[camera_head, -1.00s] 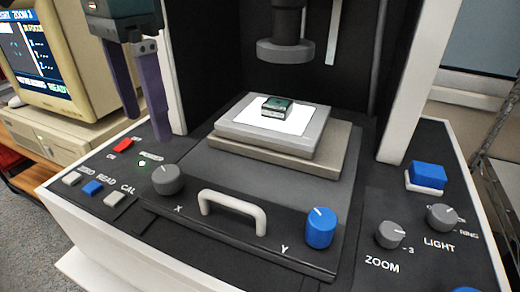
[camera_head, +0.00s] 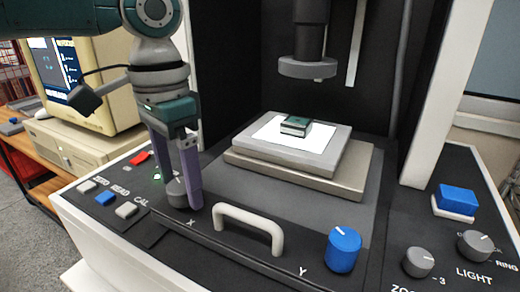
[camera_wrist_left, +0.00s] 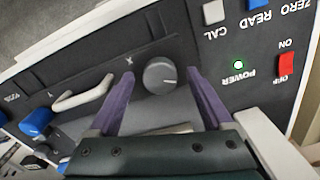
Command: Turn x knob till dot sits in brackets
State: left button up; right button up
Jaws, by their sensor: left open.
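The grey X knob (camera_head: 176,193) stands on the front panel, left of the white handle. It also shows in the left wrist view (camera_wrist_left: 160,74), with a pale pointer line on its face. My left gripper (camera_head: 181,200) is open, its purple fingers pointing down on either side of the knob. In the left wrist view the knob lies between the fingertips (camera_wrist_left: 160,76), with a visible gap to each. The monitor (camera_head: 68,68) at the left is partly covered by my left arm; the dot and brackets are too small to make out. My right gripper is out of view.
The white handle (camera_head: 248,226) is just right of the X knob, and the blue Y knob (camera_head: 342,249) further right. ZERO, READ and CAL buttons sit left. A stage (camera_head: 330,168) carries a small green block (camera_head: 295,126) under the dark lens (camera_head: 307,68).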

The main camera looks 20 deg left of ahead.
pick_arm(q)
grip_shut()
dwell(0.7)
